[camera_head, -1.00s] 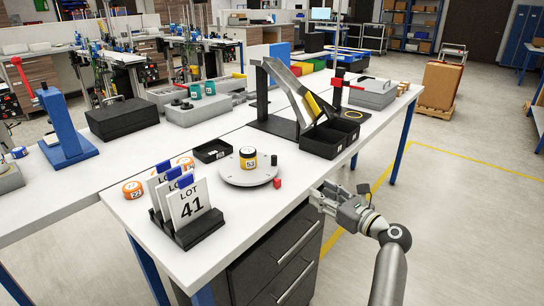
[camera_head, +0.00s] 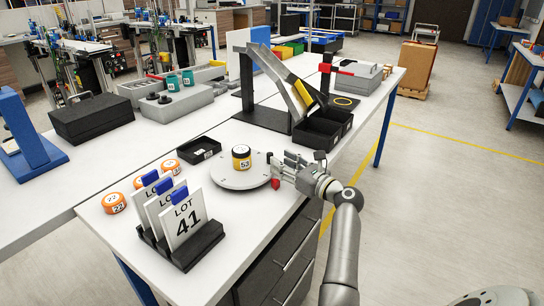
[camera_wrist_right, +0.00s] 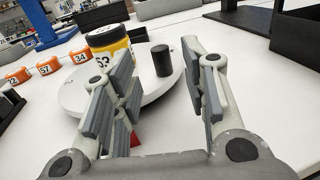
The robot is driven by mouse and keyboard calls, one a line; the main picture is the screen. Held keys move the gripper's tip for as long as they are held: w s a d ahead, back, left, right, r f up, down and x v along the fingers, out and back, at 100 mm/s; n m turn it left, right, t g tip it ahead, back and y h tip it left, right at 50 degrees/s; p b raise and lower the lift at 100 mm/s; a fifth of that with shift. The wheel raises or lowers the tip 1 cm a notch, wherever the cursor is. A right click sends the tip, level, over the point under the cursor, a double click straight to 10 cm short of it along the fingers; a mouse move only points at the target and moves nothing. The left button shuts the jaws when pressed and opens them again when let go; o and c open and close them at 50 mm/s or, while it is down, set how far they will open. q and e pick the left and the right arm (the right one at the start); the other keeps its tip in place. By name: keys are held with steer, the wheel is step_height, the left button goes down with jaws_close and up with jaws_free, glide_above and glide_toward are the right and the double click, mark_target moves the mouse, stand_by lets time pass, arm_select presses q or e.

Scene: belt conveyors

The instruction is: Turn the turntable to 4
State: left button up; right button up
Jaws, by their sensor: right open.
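The turntable (camera_head: 228,181) is a light grey round disc on the white bench. A yellow jar with a black lid (camera_head: 241,158), labelled 53, stands upright on it. In the right wrist view, a black upright peg (camera_wrist_right: 162,60) stands on the disc (camera_wrist_right: 75,97), near its rim. My right gripper (camera_head: 281,165) is open at the disc's right edge. In the wrist view its fingers are spread with the peg showing between and beyond them; contact is not visible. A small red piece (camera_head: 275,183) lies beside the disc, below the gripper. My left gripper is out of view.
A lot-card holder (camera_head: 190,245) stands at the front left. Several orange pucks (camera_head: 114,203) lie left of the turntable. A small black tray (camera_head: 198,151) is behind it, and black bins (camera_head: 316,137) under a chute stand at the back right.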

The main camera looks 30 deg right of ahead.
steer(key=w, duration=0.3)
steer(key=shift+w+a+f, duration=0.1)
steer(key=shift+a, duration=0.15)
steer(key=shift+w+a, duration=0.1)
steer(key=shift+w, duration=0.85)
steer(key=shift+c, duration=1.5)
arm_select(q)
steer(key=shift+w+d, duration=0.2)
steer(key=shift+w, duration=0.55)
arm_select(e)
jaws_close()
